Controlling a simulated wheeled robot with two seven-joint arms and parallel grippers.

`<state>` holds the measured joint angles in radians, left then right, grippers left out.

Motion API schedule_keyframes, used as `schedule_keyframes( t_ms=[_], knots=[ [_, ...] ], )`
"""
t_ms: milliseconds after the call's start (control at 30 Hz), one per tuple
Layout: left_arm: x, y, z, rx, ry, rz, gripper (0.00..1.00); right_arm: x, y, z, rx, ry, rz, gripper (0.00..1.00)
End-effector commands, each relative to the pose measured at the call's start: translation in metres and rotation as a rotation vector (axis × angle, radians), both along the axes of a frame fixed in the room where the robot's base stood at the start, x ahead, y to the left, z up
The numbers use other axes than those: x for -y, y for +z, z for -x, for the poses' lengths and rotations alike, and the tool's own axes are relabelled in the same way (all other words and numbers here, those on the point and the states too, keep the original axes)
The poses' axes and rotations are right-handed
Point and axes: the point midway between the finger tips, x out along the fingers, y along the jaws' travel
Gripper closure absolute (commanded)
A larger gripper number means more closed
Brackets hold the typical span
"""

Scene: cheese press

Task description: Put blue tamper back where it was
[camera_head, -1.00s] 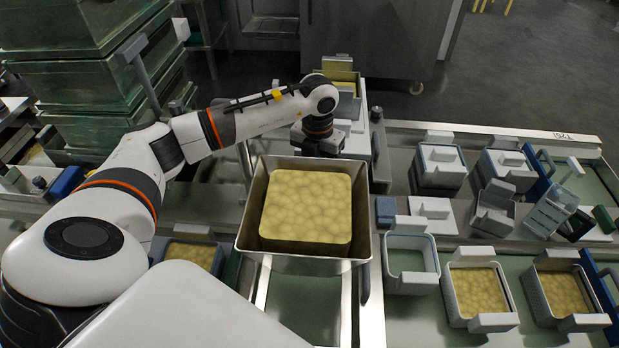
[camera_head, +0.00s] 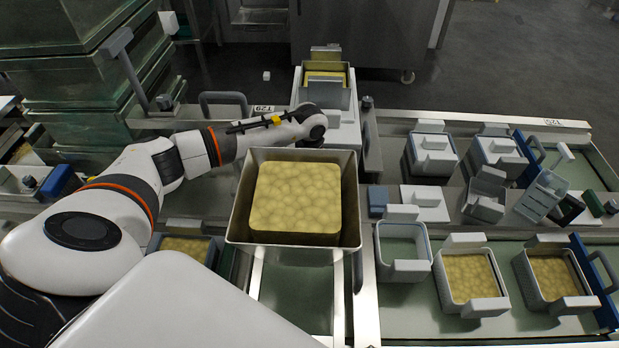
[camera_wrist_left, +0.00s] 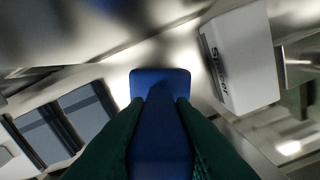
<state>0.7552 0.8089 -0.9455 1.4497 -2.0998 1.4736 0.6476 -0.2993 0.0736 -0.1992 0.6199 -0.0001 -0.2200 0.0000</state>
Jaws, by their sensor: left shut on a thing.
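The blue tamper (camera_wrist_left: 160,84) shows in the left wrist view as a flat blue piece with rounded corners. My left gripper (camera_wrist_left: 160,106) is shut on it, with a dark green finger on each side. In the head view my left arm reaches behind the steel bin, and the bin hides the fingers and the tamper. The tamper's lower end and whether it touches anything cannot be told. My right gripper is in neither view.
The steel bin (camera_head: 240,205) holds a large yellow block (camera_head: 295,198). A white press unit (camera_head: 345,135) stands behind it. Several grey moulds, some with yellow filling (camera_head: 470,277), stand to the right. Stacked green glass tanks (camera_head: 75,70) stand at the left. A white labelled block (camera_wrist_left: 240,58) is close to the tamper.

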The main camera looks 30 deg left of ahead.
Motion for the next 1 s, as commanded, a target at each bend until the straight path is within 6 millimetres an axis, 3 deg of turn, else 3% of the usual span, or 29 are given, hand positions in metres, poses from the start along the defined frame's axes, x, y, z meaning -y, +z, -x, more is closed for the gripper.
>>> schedule_keyframes(
  t_ms=[33, 133, 533, 1000],
  knots=[
    [0.0, -0.001, 0.0, 0.0, 0.0, 0.0, 0.73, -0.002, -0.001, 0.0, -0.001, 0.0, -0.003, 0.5],
    [0.0, 0.0, 0.0, 0.0, 0.0, 0.0, 0.57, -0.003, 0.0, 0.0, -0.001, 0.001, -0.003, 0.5],
    [0.0, 0.008, 0.0, 0.001, 0.0, 0.0, 0.57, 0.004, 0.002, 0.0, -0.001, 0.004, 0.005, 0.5],
    [0.0, 0.099, 0.001, 0.003, -0.001, 0.0, 0.57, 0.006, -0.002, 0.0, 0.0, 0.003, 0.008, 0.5]
  ],
)
